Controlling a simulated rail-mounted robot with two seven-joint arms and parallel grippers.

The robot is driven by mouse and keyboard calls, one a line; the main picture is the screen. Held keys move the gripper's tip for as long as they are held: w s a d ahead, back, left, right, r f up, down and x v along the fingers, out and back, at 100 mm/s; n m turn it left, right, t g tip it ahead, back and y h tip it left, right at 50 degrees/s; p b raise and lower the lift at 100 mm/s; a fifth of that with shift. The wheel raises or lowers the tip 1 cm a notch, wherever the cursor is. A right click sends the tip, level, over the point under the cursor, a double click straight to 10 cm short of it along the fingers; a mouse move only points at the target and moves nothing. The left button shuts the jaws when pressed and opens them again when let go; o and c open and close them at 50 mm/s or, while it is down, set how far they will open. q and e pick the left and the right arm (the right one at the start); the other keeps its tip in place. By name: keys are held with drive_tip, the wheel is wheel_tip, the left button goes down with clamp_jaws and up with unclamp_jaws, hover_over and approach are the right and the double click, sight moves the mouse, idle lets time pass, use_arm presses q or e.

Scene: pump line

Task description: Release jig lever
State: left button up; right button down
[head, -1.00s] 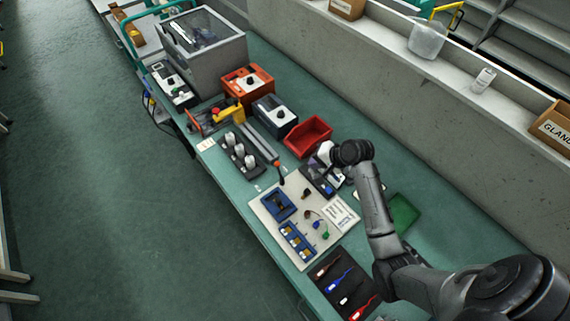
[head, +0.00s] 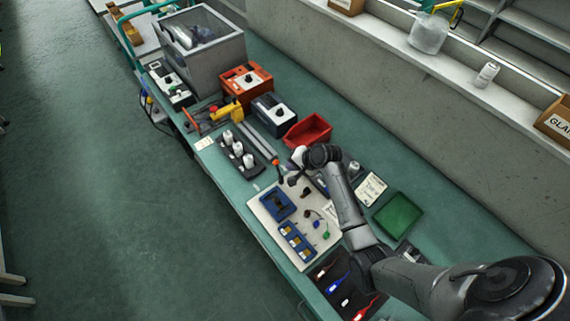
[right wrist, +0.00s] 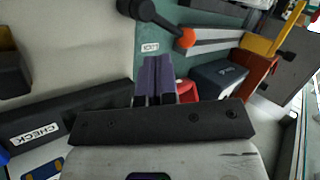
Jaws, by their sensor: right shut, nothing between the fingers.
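The jig lever (head: 277,164) has a black shaft and an orange-red ball knob. It stands at the back edge of the white board, near the blue jig block (head: 278,206). In the right wrist view its orange knob (right wrist: 186,38) shows just beyond my fingers, with the dark shaft running up to the left. My right gripper (right wrist: 156,68) is shut and empty, with the knob ahead and to the right of the fingertips, apart in the picture. In the head view my right wrist hides part of the gripper, just right of the lever. My left gripper is not in view.
The white board (head: 300,255) also carries a blue tray (head: 297,241) and small coloured parts. White cylinders (head: 238,149) stand left of the lever. A green tray (head: 398,215) lies right of my arm.

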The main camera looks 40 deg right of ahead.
sight(278, 169)
drive_tip(key=shift+w+a+f, duration=0.1)
drive_tip(key=shift+w+a, duration=0.2)
drive_tip(key=shift+w, duration=0.35)
drive_tip(key=shift+w+a+f, duration=0.1)
drive_tip(key=shift+w+a, duration=0.2)
drive_tip(key=shift+w, duration=0.3)
drive_tip(key=shift+w+n, duration=0.15)
drive_tip(key=shift+n, duration=0.15)
